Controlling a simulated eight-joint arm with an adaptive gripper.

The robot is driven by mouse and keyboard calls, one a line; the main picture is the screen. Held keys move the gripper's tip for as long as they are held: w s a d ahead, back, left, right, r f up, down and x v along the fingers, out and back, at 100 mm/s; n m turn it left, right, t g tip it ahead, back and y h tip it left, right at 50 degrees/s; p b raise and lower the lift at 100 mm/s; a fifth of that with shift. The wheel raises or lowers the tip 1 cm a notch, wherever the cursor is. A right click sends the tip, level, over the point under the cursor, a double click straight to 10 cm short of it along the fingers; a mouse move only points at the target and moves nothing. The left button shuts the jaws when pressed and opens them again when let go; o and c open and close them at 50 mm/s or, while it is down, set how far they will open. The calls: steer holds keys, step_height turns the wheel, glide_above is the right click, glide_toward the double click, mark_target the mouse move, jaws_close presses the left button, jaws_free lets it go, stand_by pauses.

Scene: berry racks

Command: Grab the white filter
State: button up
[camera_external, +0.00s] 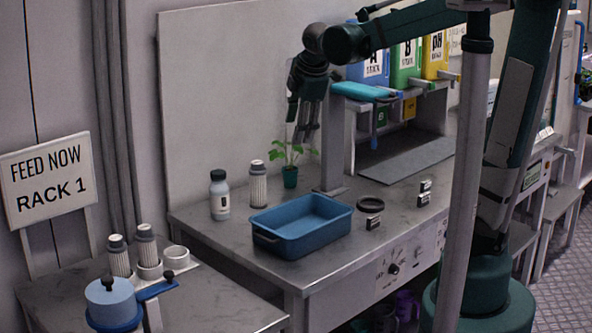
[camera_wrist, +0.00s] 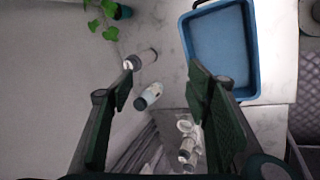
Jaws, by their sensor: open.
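A white ribbed filter (camera_external: 258,186) with a pale cap stands upright on the grey bench, between a white bottle and a small potted plant. It also shows in the wrist view (camera_wrist: 142,58), near the left fingertip. Two similar filters, one at the far left (camera_external: 119,259) and one beside it (camera_external: 147,249), stand on the lower side table. My gripper (camera_external: 303,138) is open and empty, pointing down, above and to the right of the bench filter. In the wrist view, its fingers (camera_wrist: 160,82) are spread wide with the bottle showing between them.
The white bottle (camera_external: 219,195) stands left of the bench filter. A blue tray (camera_external: 300,242) lies in front of it. The plant (camera_external: 290,176) is close on its right. A rack post (camera_external: 333,150) rises behind the tray. Black ring (camera_external: 371,204) lies right of the tray.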

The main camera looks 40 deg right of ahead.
steer(key=w+f+n+p, duration=0.25)
steer(key=w+n, duration=0.35)
steer(key=w, duration=0.4)
steer(key=n+g+h+p, duration=0.2)
steer(key=n+p, duration=0.2)
steer(key=n, duration=0.2)
glide_above(256, 163)
step_height(256, 163, down, 4)
step_height(256, 163, down, 11)
steer(key=shift+f, duration=0.8)
steer(key=shift+x, duration=1.3)
steer(key=shift+x, duration=2.6)
